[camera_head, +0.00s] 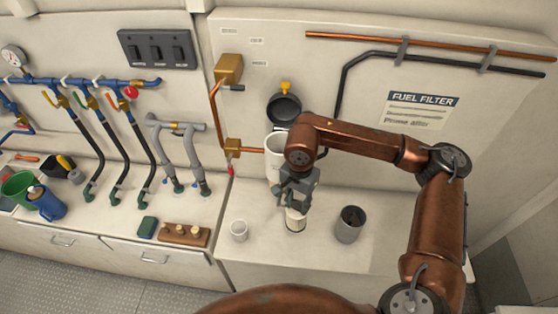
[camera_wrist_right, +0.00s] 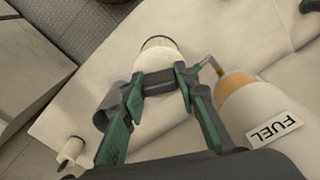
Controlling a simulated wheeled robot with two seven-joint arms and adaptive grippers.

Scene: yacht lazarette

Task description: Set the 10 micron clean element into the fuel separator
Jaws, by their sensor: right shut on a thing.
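My right gripper (camera_head: 296,203) is shut on a cream cylindrical element (camera_head: 295,221), held upright over the counter in front of the fuel separator. In the right wrist view the fingers (camera_wrist_right: 158,85) close around the element (camera_wrist_right: 158,58), which has a dark end ring. The fuel separator (camera_head: 275,146) is a white cylinder on the back wall, partly hidden by my arm. Its dark round lid (camera_head: 284,108) with a yellow knob is swung up. The wrist view shows its FUEL label (camera_wrist_right: 274,129). I cannot read a micron marking. My left gripper is not in view.
A dark grey canister (camera_head: 349,225) stands right of the held element, and a small white cup (camera_head: 239,230) stands left. Another pale cylinder (camera_wrist_right: 70,150) shows low in the wrist view. A wooden block with pegs (camera_head: 184,235) and hoses lie further left.

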